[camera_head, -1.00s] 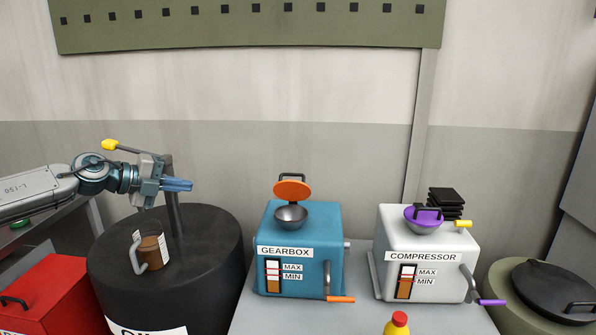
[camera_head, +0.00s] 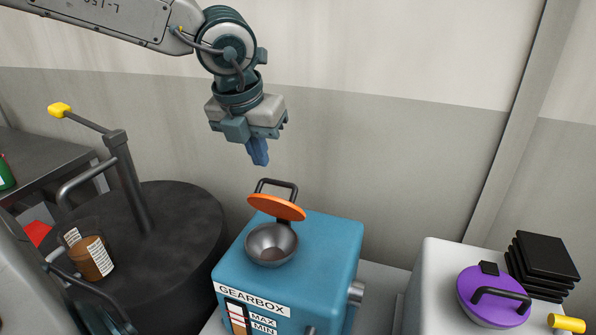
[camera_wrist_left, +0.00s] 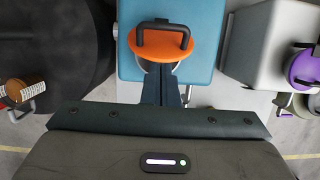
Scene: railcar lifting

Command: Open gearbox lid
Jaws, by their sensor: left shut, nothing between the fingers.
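The blue gearbox (camera_head: 330,250) stands on the grey bench with a grey metal bowl-shaped filler (camera_head: 271,245) on top. Its orange lid (camera_head: 277,207) with a black handle is tilted up at the back of the bowl, so the bowl's inside shows. The lid also shows in the left wrist view (camera_wrist_left: 160,48), straight ahead of the fingers. My left gripper (camera_head: 260,160) is shut and empty, pointing down above and slightly left of the lid, apart from it in the head view. My right gripper is not in view.
A black barrel (camera_head: 180,215) with a pump and a jug of brown liquid (camera_head: 92,258) stands left of the gearbox. The white compressor (camera_head: 425,290) with a purple lid (camera_head: 494,296) and a stack of black plates (camera_head: 545,262) stands right.

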